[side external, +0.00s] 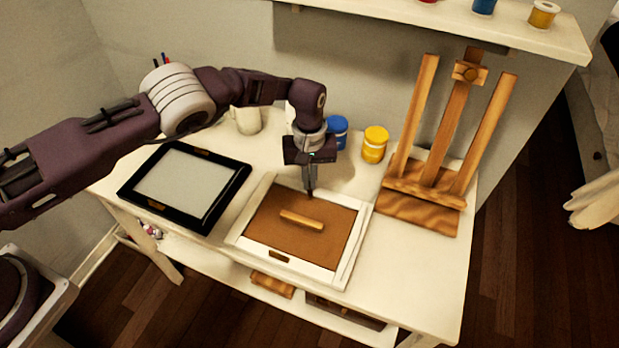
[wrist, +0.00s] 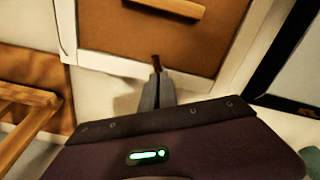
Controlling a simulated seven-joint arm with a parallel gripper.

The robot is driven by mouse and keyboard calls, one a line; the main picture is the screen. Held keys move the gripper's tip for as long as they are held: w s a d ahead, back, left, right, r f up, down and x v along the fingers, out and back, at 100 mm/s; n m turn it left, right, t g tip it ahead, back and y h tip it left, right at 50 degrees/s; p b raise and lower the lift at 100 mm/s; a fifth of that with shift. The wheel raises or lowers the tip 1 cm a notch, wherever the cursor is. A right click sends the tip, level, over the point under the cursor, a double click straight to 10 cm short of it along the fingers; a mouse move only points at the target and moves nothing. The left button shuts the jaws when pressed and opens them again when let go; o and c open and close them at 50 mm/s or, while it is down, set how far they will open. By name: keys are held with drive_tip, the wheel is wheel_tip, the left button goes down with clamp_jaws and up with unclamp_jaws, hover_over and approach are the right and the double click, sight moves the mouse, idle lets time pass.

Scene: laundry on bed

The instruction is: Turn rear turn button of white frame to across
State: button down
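The white frame (side external: 354,238) lies flat on the white table, its brown backing board (side external: 262,238) facing up. A wooden bar (side external: 301,219) lies on the middle of the board. The rear turn button (wrist: 156,63) is small and dark brown; in the wrist view its visible end reaches over the board's edge from the rear rail. My gripper (side external: 310,190) points down at the rear rail. Its fingertips (wrist: 160,76) are close together at the rear button, apparently pinching it; they hide its other end.
A black frame (side external: 226,193) lies to the left of the white one. A wooden easel (side external: 420,208) stands to the right. A yellow jar (side external: 374,144), a blue jar (side external: 338,131) and a pale mug (side external: 247,121) stand behind, near my gripper. A shelf (side external: 450,22) overhangs the back.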

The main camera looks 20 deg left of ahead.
drive_tip(key=m, duration=0.5)
drive_tip(key=shift+m, duration=0.3)
idle(0.5)
drive_tip(key=c, duration=1.6)
unclamp_jaws()
drive_tip(key=shift+c, duration=0.2)
wheel_tip(320, 180, up, 7)
